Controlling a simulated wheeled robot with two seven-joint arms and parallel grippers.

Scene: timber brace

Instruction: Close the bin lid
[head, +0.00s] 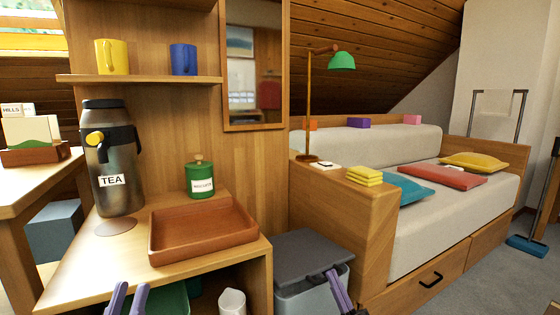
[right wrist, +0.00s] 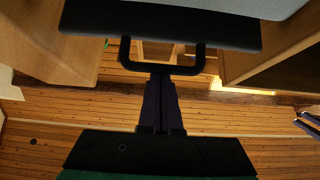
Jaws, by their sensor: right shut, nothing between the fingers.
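The bin (head: 312,298) is light grey and stands low between the shelf unit and the bed. Its dark grey lid (head: 312,252) lies over the top, nearly flat; I cannot tell whether it is fully seated. My right gripper (head: 332,272) is shut and empty at the lid's front right edge. In the right wrist view the dark slab (right wrist: 160,27), apparently the lid, carries a black loop handle (right wrist: 162,70). The shut fingers (right wrist: 161,82) reach this loop; contact is unclear. My left gripper (head: 131,286) is open and empty, low in front of the shelf.
The shelf unit with a brown tray (head: 200,252), tea dispenser (head: 112,165) and green canister (head: 200,180) stands left of the bin. The wooden bed end (head: 365,225) is close on the right. A white cup (head: 232,302) stands below the shelf.

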